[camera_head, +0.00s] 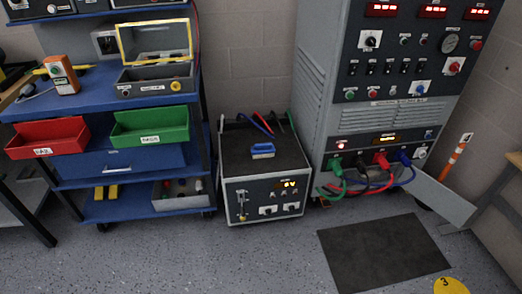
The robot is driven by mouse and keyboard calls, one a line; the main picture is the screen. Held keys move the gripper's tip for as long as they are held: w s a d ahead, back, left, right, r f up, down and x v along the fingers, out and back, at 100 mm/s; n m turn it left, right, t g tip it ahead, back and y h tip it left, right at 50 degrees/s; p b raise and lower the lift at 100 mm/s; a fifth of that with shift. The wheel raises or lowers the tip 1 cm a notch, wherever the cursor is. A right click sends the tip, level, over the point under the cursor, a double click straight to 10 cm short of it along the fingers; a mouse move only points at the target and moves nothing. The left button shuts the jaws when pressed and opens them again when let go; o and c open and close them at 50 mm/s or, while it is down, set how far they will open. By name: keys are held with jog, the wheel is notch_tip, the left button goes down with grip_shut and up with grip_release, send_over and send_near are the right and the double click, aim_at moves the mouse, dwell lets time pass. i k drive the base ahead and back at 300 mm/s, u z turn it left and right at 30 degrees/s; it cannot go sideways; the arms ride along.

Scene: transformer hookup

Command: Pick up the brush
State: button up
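A small brush (262,150) with a blue top and a pale lower edge lies on the dark top of a grey metal box (236,168). The box stands on the floor between the blue cart and the tall cabinet. The brush sits near the front right part of that top and nothing covers it. My gripper is not in view.
A blue cart (100,157) with red (45,138) and green (150,126) bins stands left. A tall grey control cabinet (318,90) with coloured cables stands right. Cables rise behind the box. A dark mat (385,253) lies on the open floor in front.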

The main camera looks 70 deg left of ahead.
aim_at(264, 149)
jog(key=u, duration=0.45)
jog(key=i, duration=1.4)
jog(key=u, duration=1.85)
jog(key=i, duration=1.05)
jog(key=u, duration=1.75)
jog(key=i, duration=0.85)
jog(key=u, duration=0.3)
